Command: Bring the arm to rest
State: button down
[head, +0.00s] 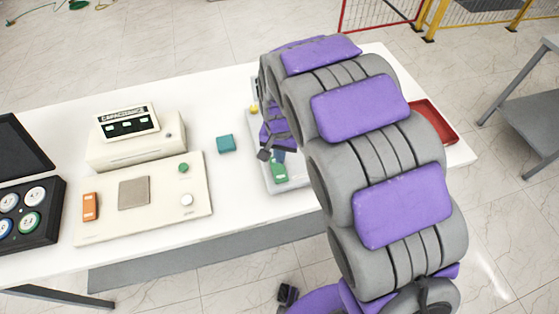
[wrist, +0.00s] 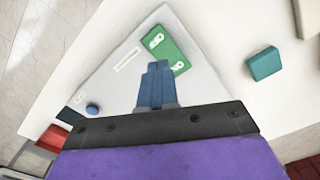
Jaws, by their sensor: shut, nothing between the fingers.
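My arm arches over the right part of the white table in the head view. My gripper (head: 279,157) hangs low over a light-coloured panel on the table, partly hidden by my own arm. In the wrist view its blue fingers (wrist: 157,72) are together with nothing between them. A green piece (wrist: 165,49) with white marks is on the panel (wrist: 118,82) just beyond the fingertips; they overlap its edge in the picture, and I cannot tell whether they touch. The green piece also shows in the head view (head: 279,173).
A teal block (head: 226,144) lies left of the panel. A cream capacitance meter (head: 135,143) and base board (head: 150,225) stand further left, beside an open black case (head: 45,230). A red tray (head: 445,134) sits at the table's right end. A blue knob (wrist: 92,108) is on the panel.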

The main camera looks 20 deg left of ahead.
jog(key=s+d+r, duration=0.5)
jog(key=d, duration=0.4)
jog(key=s+d+r, duration=0.5)
jog(key=d, duration=0.4)
jog(key=s+d+r+g, duration=0.1)
jog(key=s+d, duration=0.3)
jog(key=s, duration=0.4)
jog(key=s+d+r, duration=0.1)
jog(key=s+d, duration=0.3)
jog(key=s, duration=0.4)
jog(key=shift+s+d+r+g, duration=0.2)
jog(key=shift+s+d+g, duration=0.15)
jog(key=shift+s+g, duration=0.05)
